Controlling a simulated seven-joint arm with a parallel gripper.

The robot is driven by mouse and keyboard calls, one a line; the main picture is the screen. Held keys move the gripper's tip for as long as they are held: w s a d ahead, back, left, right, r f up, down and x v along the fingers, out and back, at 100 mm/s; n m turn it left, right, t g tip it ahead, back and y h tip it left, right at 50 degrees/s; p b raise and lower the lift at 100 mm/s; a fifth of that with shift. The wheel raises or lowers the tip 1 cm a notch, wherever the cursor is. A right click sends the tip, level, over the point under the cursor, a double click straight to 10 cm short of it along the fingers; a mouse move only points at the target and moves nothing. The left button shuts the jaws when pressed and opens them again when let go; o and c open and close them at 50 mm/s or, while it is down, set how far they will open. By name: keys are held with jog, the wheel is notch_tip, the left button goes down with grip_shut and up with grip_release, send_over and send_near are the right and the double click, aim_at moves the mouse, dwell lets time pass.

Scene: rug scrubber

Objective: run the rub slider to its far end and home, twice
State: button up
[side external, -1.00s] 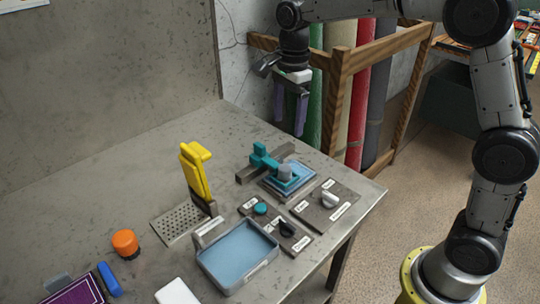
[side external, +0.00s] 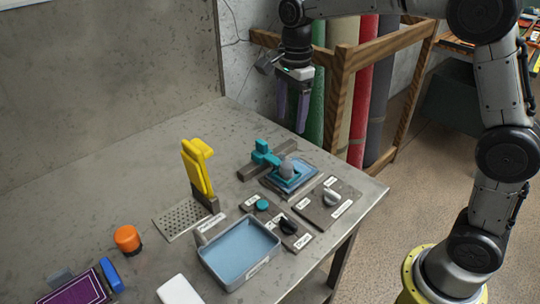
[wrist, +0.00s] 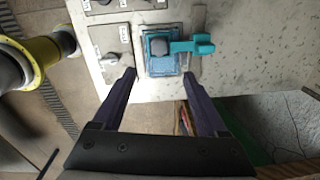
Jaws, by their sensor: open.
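The rub slider is a teal piece (side external: 264,153) with an arm on a dark rail, and it also shows in the wrist view (wrist: 192,46). A grey rounded knob (side external: 287,169) stands on its frame, above a blue pad (side external: 301,181) on a small plate. The knob appears in the wrist view (wrist: 158,46) over the blue pad (wrist: 162,66). My gripper (side external: 293,126) is open and empty, pointing down, above and behind the slider near the table's back right edge. Its fingers (wrist: 158,74) show apart in the wrist view, with nothing between them.
A plate with a white knob (side external: 331,197), a panel with a dark knob (side external: 288,225), and a blue-lined tray (side external: 240,252) stand in front of the slider. Wooden racking (side external: 340,100) with rolled rugs stands behind my gripper.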

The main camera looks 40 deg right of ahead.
jog(key=r+n, duration=0.1)
jog(key=n, duration=0.1)
send_over(262, 141)
notch_tip(262, 141, down, 14)
jog(key=shift+a+f, duration=0.1)
jog(key=shift+f, duration=0.1)
dwell(0.4)
grip_shut()
dwell(1.3)
